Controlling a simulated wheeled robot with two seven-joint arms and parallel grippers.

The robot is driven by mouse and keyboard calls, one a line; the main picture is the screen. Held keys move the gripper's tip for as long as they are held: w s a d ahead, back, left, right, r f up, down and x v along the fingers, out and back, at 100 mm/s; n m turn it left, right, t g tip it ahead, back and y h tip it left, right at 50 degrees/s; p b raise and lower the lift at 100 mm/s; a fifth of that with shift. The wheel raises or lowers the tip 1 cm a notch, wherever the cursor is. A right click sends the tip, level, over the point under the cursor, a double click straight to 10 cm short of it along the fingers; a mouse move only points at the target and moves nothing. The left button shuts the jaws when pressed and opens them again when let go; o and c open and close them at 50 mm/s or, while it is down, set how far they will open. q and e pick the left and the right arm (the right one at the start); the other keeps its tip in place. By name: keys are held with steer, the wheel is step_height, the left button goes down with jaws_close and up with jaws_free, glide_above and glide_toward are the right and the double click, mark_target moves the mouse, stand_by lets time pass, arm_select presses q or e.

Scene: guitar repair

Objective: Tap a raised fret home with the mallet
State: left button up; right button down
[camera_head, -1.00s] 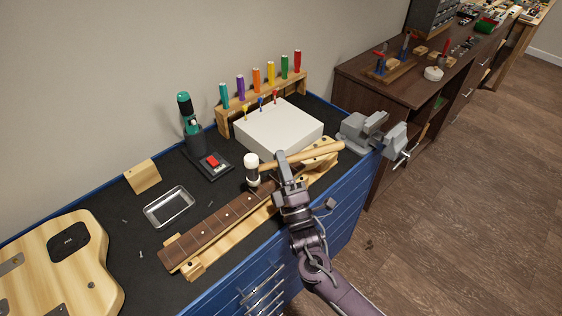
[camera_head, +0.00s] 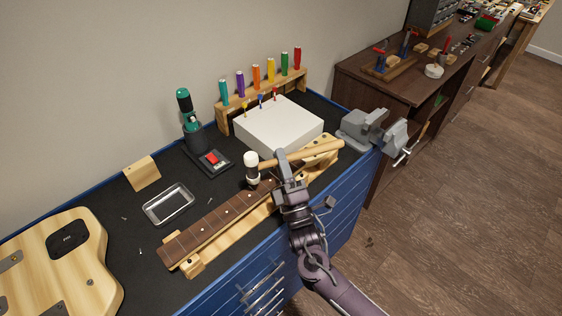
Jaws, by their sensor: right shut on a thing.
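The guitar neck (camera_head: 212,225) lies fretboard up in a wooden cradle (camera_head: 228,243) along the bench's front edge. My right gripper (camera_head: 284,160) is shut on the wooden handle of the mallet (camera_head: 315,152), above the neck's right part. The mallet head (camera_head: 251,168), white with a dark band, hangs over the fretboard left of the gripper. I cannot tell whether its lower face touches the fretboard. The gripper and mallet hide part of the neck. No raised fret can be made out at this size. My left gripper is not in view.
A white box (camera_head: 278,128) stands close behind the mallet, with a screwdriver rack (camera_head: 262,92) behind it. A grey vise (camera_head: 372,130) is at the right. A metal tray (camera_head: 168,204) and a guitar body (camera_head: 55,265) lie left.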

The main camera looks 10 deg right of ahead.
steer(key=shift+r, duration=0.15)
step_height(320, 180, up, 5)
steer(key=p, duration=0.4)
stand_by(0.6)
